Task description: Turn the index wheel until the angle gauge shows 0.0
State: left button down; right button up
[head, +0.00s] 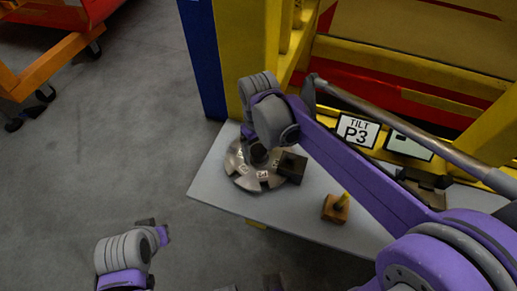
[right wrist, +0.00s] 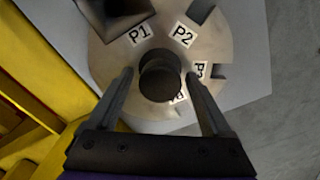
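The index wheel (head: 236,164) is a round metal disc with notches and labels, lying on a grey table. It fills much of the right wrist view (right wrist: 215,50), where labels P1, P2 and P3 show and another is partly covered. A dark round knob (right wrist: 160,80) stands at its centre. My right gripper (right wrist: 160,76) is open, one finger on each side of the knob, with gaps visible. In the head view the right gripper (head: 259,155) is over the wheel. A screen (head: 408,146), perhaps the angle gauge, is partly hidden by my arm; its reading is unreadable. My left gripper (head: 160,233) is away from the table, its fingers unclear.
A dark block (head: 292,167) sits at the wheel's edge. A wooden block with a yellow peg (head: 336,208) stands on the table (head: 222,196). Yellow framework (head: 240,45) rises behind.

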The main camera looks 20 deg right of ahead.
grip_shut()
